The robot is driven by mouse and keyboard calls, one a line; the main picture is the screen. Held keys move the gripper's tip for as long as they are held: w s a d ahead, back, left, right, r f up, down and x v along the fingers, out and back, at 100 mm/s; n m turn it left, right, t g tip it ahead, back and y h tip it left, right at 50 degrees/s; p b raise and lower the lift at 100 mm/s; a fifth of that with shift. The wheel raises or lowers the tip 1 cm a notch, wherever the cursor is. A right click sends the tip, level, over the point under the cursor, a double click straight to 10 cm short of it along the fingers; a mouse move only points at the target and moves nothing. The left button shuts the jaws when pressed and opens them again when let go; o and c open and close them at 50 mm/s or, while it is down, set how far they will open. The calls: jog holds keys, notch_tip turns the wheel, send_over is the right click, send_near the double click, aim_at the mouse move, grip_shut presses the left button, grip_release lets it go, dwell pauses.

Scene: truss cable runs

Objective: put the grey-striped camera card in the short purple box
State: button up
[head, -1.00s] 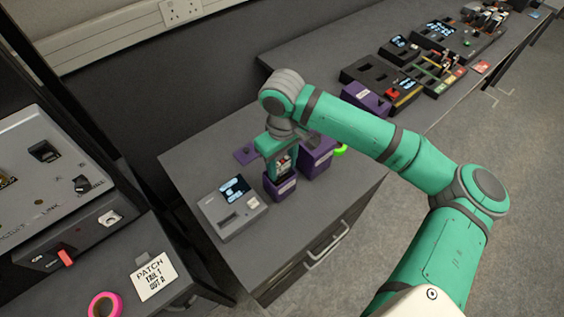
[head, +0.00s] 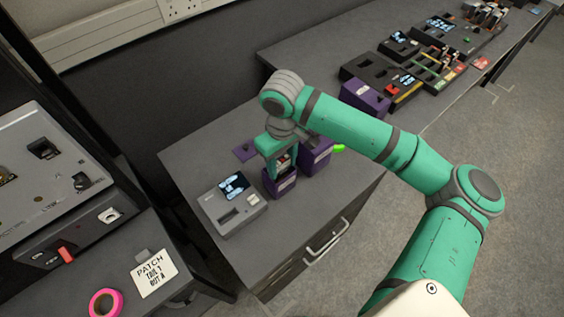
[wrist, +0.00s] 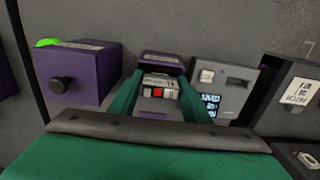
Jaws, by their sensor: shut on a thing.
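My gripper (head: 283,170) points down over the short purple box (head: 281,185), in the middle of the near bench in the head view. Its teal fingers are shut on a small card (wrist: 158,82) with pale, grey and red markings. The card's lower part is at or inside the box mouth in the head view; how deep I cannot tell. In the wrist view the short purple box (wrist: 163,59) shows its labelled rim behind the card, and the fingers (wrist: 160,100) stand on either side of it. The card's stripes are too small to make out surely.
A taller purple box (head: 317,157) stands close right of the short one. A purple lid with a knob (head: 245,153) lies behind left. A grey reader with a screen (head: 232,205) stands at left. Bench top in front is clear.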

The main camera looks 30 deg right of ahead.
jog(key=shift+w+f, duration=0.1)
jog(key=shift+f, duration=0.35)
jog(key=o, duration=1.1)
jog(key=shift+c, duration=1)
jog(key=shift+r, duration=4)
